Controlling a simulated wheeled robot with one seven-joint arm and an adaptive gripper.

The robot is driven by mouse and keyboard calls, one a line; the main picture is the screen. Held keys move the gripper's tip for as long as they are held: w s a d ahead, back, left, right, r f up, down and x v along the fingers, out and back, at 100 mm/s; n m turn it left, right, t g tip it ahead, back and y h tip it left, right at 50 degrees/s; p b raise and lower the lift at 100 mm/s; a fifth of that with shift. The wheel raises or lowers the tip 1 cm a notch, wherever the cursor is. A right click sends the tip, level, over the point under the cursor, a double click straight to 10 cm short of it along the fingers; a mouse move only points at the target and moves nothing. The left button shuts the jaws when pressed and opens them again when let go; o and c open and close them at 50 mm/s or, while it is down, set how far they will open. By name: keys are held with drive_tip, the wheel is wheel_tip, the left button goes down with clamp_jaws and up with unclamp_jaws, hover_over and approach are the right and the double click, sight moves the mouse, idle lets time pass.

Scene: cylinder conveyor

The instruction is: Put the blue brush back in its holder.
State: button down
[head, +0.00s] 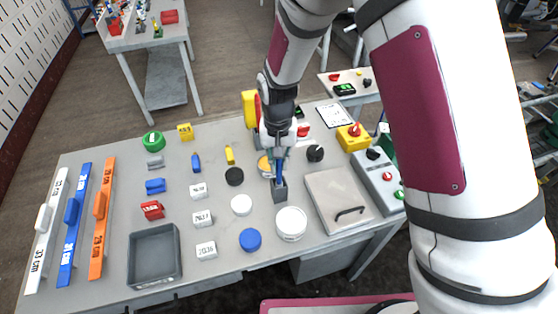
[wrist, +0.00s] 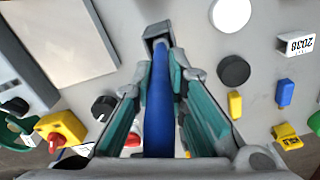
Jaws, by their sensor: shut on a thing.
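My gripper (head: 279,158) points down over the table and is shut on the blue brush (head: 280,173). The brush is a slim blue stick, held upright between the teal finger pads. The small grey square holder (head: 280,193) stands directly under it on the table. In the wrist view the blue brush (wrist: 158,115) runs between the fingers (wrist: 164,70) to the mouth of the holder (wrist: 158,36). The brush's lower end is at or inside the holder's mouth; how deep I cannot tell. My fingers hide part of the brush.
A white round piece (head: 291,223) stands close to the right of the holder, and a grey panel with a handle (head: 338,200) lies farther right. A white disc (head: 241,205) and a blue disc (head: 250,239) lie left. A grey tray (head: 155,256) sits front left.

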drive_tip(key=shift+f, duration=0.55)
drive_tip(key=c, duration=1.5)
unclamp_jaws()
wheel_tip(320, 180, up, 12)
drive_tip(key=shift+r, duration=0.1)
drive_tip(key=s+d+r+t, duration=0.2)
drive_tip(key=s+d+r, duration=0.5)
drive_tip(key=r, duration=0.2)
drive_tip(key=s+d+r+t, duration=0.2)
drive_tip(key=s+d+r, duration=0.4)
drive_tip(key=d+r, duration=0.3)
drive_tip(key=shift+t, duration=0.8)
drive_tip(key=s, duration=0.3)
drive_tip(key=s+d+r, duration=0.1)
drive_tip(key=s, duration=0.1)
drive_tip(key=s+d+r, duration=0.1)
drive_tip(key=s, duration=0.2)
drive_tip(key=shift+s+r, duration=0.15)
drive_tip(key=shift+s, duration=0.15)
